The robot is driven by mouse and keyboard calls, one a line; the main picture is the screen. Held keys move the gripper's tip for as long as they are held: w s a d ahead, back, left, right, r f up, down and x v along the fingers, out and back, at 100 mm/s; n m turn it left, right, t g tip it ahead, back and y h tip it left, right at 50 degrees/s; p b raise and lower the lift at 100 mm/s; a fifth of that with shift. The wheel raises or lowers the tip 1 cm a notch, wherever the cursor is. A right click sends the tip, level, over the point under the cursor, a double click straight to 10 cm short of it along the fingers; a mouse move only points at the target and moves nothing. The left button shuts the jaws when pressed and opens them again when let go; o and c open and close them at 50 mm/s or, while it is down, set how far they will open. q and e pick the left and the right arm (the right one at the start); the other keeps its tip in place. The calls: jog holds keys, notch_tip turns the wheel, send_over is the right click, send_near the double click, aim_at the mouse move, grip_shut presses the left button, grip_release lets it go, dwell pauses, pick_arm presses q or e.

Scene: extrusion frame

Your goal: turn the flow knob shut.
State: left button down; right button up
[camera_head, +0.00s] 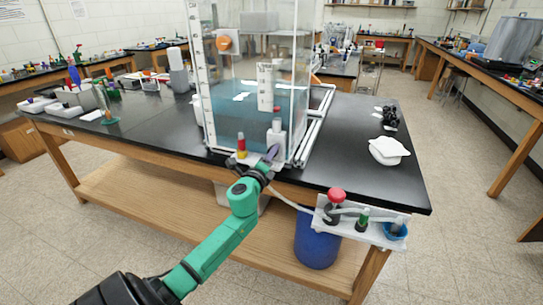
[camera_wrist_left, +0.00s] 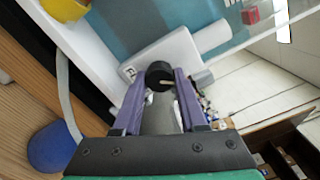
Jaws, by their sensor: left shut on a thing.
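The flow knob (camera_wrist_left: 159,74) is a round black knob with a pale pointer mark, on the white fitting (camera_wrist_left: 165,60) at the tank's base. My left gripper (camera_wrist_left: 155,90) has its two purple fingers closed on either side of the knob. In the head view my left gripper (camera_head: 268,160) reaches the front lower corner of the clear water tank (camera_head: 225,110), and the knob is hidden there behind the fingers. My right gripper is in neither view.
A white holder (camera_head: 350,228) with a red-topped valve (camera_head: 336,195) hangs on the table's front right edge, above a blue bucket (camera_head: 317,245). A pale hose runs toward it.

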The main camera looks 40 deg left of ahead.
pick_arm(q)
jog(key=m+p, duration=0.1)
jog(key=m, duration=0.9)
jog(key=shift+m, duration=0.3)
dwell(0.4)
jog(key=shift+c, duration=2.3)
grip_release()
